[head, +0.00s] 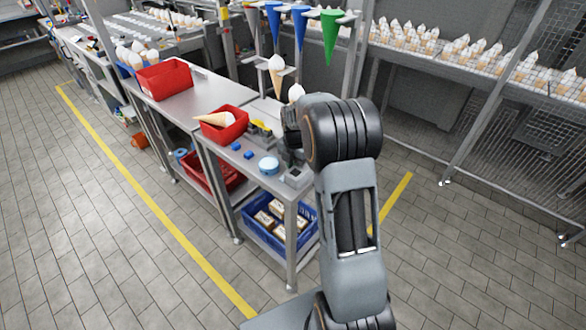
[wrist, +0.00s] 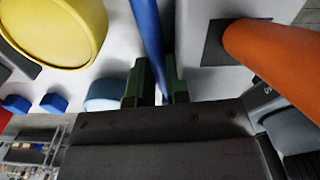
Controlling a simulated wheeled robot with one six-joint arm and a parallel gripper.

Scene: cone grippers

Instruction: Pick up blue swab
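The blue swab (wrist: 147,35) shows in the wrist view as a long blue shaft, running from the top edge down between the green fingertips of my gripper (wrist: 160,82). The fingers are close together, with the shaft filling most of the narrow gap, and they look shut on it. The shaft's lower end is hidden by the fingers and gripper body. In the head view my gripper is mostly hidden behind my arm, over the near end of the steel table (head: 215,95), and I cannot make out the swab there.
A yellow round object (wrist: 55,25) and an orange cylinder (wrist: 275,60) flank the shaft. Small blue blocks (head: 249,155) and a light blue round object (head: 268,165) sit nearby. A red bin (head: 224,127) with a cone stands farther left. Hanging coloured cones (head: 330,35) are behind.

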